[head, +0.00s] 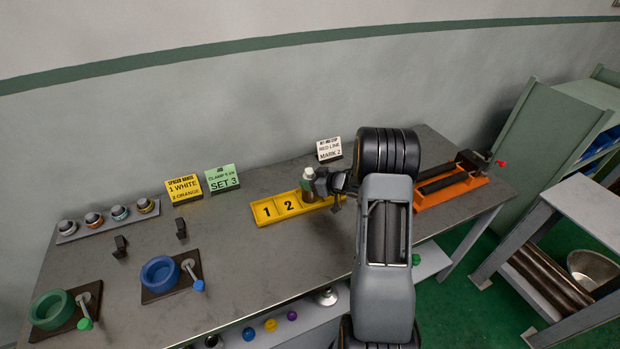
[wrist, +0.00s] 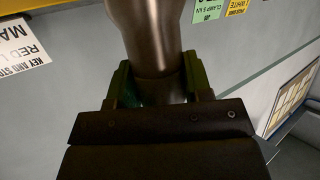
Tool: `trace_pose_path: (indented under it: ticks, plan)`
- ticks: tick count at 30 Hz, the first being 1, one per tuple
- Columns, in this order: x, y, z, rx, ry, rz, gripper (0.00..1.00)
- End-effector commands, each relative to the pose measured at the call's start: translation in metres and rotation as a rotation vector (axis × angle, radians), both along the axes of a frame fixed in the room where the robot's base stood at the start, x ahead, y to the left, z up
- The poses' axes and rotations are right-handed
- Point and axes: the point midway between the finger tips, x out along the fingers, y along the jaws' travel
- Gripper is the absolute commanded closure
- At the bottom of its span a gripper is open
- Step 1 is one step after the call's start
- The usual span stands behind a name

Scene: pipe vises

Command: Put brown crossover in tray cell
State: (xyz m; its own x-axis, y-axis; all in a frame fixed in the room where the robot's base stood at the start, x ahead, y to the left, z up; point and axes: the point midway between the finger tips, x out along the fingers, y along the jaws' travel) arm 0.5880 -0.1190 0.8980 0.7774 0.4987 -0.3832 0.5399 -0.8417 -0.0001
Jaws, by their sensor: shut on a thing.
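The yellow tray (head: 262,228) lies on the bench with cells marked 1 and 2, and its right part is partly hidden by my arm. The brown crossover (head: 308,195) is upright at the tray, just right of the cell marked 2, with a pale and green top end. I cannot tell whether its lower end touches the tray floor. My gripper (head: 316,184) is shut on it from the right. In the wrist view the crossover (wrist: 152,35) is a brown metallic cylinder between the two fingers (wrist: 158,88).
An orange vise (head: 455,190) holding a dark pipe stands right of my arm. Behind the tray is a white sign (head: 329,149). Left are yellow (head: 184,189) and green signs (head: 222,180), a blue ring (head: 160,274) and a green ring (head: 52,309).

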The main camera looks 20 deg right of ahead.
Motion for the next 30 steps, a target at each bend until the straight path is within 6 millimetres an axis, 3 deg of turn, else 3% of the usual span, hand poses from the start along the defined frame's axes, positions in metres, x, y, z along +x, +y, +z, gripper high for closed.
trace_pose_path:
  ticks: [8,9,17,26,30]
  plan:
    - [0.001,0.000,0.000,0.000,-0.006,0.000,1.00]
    - [0.000,0.000,-0.003,0.000,0.000,0.000,0.53]
    - [0.000,0.000,-0.002,0.000,0.000,0.000,0.29]
    - [0.000,0.000,0.002,0.000,0.000,-0.001,0.29]
    - [-0.013,-0.010,0.008,0.000,-0.001,-0.005,0.29]
